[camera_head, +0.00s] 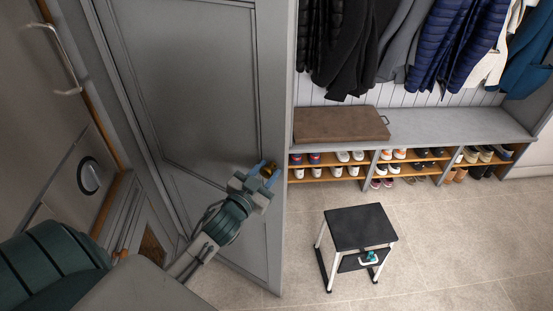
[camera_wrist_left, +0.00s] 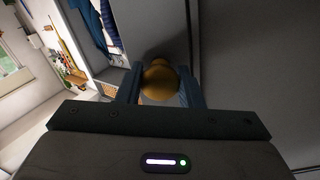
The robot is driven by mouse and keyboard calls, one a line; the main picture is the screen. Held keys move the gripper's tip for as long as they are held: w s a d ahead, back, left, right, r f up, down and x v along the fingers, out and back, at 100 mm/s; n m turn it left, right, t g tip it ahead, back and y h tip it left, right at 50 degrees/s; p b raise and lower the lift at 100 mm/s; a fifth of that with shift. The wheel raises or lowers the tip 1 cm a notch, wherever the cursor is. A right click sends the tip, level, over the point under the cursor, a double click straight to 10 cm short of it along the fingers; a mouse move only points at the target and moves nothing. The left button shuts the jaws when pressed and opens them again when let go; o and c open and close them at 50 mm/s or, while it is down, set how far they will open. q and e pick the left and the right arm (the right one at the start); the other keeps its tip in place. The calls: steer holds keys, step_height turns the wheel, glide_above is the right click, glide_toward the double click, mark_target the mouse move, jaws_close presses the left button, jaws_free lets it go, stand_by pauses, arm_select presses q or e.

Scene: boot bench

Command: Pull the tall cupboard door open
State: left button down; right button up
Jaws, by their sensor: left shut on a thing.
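The tall cupboard door (camera_head: 195,80) is a grey panelled door left of centre in the head view. Its round brass knob (camera_head: 267,171) sits near the door's right edge. My left gripper (camera_head: 263,169) reaches up to the knob, its blue fingers shut on it. In the left wrist view the knob (camera_wrist_left: 160,80) lies between the two fingers of the left gripper (camera_wrist_left: 158,88), against the grey door face. I cannot tell whether the door stands slightly ajar. My right gripper is not in view.
A black step stool (camera_head: 360,228) stands on the tiled floor to the right. A grey bench (camera_head: 440,124) carries a brown cushion (camera_head: 340,124), with shoes below and coats above. A grey door with a metal handle (camera_head: 58,58) is at the far left. Floor between cupboard and stool is clear.

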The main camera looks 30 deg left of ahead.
arm_select(q)
steer(key=shift+m+h, duration=0.4)
steer(key=shift+h, duration=0.3)
steer(key=shift+s+a, duration=0.2)
steer(key=shift+s, duration=2)
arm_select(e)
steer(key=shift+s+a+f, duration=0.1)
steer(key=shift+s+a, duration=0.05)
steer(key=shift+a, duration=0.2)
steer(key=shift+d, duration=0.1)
arm_select(q)
steer(key=c, duration=1)
jaws_free()
steer(key=shift+c, duration=0.2)
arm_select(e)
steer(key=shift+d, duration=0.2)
